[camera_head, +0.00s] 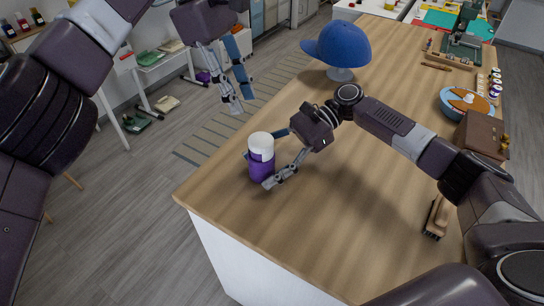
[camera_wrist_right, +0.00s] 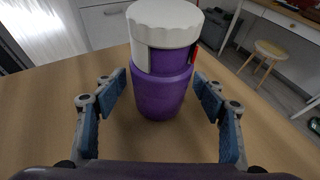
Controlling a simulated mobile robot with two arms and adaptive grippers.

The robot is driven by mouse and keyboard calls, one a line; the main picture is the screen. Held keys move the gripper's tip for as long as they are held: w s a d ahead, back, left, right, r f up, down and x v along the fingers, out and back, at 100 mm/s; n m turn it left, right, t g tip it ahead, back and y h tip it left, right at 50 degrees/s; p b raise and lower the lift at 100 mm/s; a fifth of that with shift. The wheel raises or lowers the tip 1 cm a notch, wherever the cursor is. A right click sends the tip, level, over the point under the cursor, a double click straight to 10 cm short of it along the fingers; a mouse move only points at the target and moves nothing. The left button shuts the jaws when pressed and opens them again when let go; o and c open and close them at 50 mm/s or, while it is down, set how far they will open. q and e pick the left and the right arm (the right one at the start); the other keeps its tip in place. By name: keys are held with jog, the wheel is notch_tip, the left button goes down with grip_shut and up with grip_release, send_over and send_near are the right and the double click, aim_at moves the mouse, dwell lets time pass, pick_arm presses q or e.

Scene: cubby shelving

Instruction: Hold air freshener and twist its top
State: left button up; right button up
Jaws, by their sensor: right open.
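The air freshener (camera_head: 261,160) is a purple canister with a white top (camera_head: 260,141). It stands upright on the wooden table near its left corner. In the right wrist view the purple body (camera_wrist_right: 162,92) and ridged white top (camera_wrist_right: 164,22) are in front of the jaws. My right gripper (camera_head: 266,160) is open, with a finger on each side of the canister's body; in the wrist view gaps show between the fingers and the body. My left gripper (camera_head: 236,90) hangs in the air beyond the table's left edge, away from the canister, its fingers apart and empty.
A blue cap (camera_head: 338,44) on a stand is at the far left of the table (camera_head: 310,225). A brush (camera_head: 437,216), a brown box (camera_head: 482,134) and a blue bowl (camera_head: 455,103) lie along the right. The table's front middle is clear.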

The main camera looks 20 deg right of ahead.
aim_at(261, 139)
jog(key=shift+a, duration=0.1)
